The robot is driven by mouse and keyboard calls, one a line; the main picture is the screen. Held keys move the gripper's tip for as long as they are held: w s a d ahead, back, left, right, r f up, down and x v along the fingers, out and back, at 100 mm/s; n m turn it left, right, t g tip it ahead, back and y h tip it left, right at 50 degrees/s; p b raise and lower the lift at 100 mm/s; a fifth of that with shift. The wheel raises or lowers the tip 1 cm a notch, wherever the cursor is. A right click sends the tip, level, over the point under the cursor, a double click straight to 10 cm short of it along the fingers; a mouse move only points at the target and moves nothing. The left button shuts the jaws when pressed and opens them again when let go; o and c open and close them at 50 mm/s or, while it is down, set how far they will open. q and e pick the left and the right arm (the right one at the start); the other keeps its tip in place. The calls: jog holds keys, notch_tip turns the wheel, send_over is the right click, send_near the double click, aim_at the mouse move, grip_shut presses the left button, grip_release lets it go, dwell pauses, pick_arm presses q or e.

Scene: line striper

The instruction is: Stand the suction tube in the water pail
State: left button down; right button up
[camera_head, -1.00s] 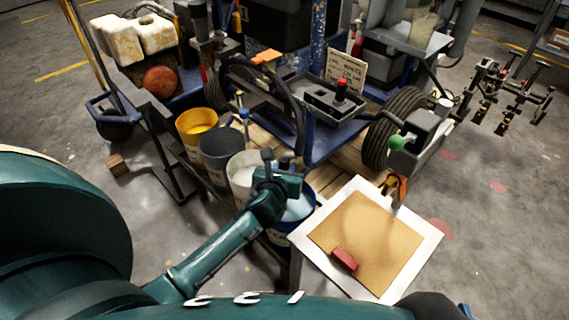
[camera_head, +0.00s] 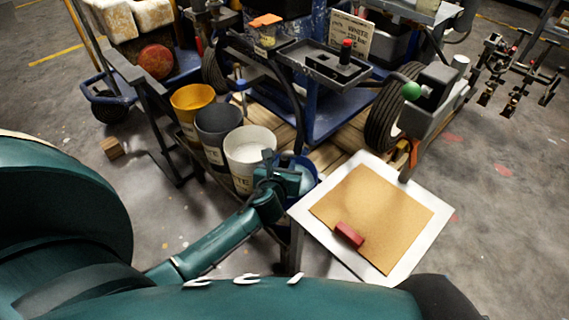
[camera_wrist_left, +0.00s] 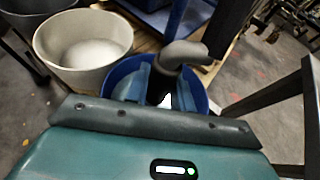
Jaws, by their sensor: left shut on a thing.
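My left gripper (camera_head: 288,182) is shut on the suction tube, low over the blue water pail (camera_head: 311,166). In the left wrist view, the tube (camera_wrist_left: 181,52) has a light grey bent top, with its dark part between the fingers of the gripper (camera_wrist_left: 160,86). The pail's blue rim (camera_wrist_left: 201,92) shows around the fingers. The tube lies within the pail's outline, but its lower end is hidden, so I cannot tell how deep it is. My right gripper is not in view.
A white pail (camera_head: 249,168), a grey pail (camera_head: 218,150) and a yellow pail (camera_head: 193,118) stand in a row beside the blue pail. A white board with a brown sheet (camera_head: 375,212) and a red block (camera_head: 349,234) is to the right. The striper's wheel (camera_head: 392,115) is behind.

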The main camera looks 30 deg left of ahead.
pick_arm(q)
jog(key=c, duration=1.5)
grip_release()
jog(key=o, duration=0.4)
jog(key=shift+f, duration=0.15)
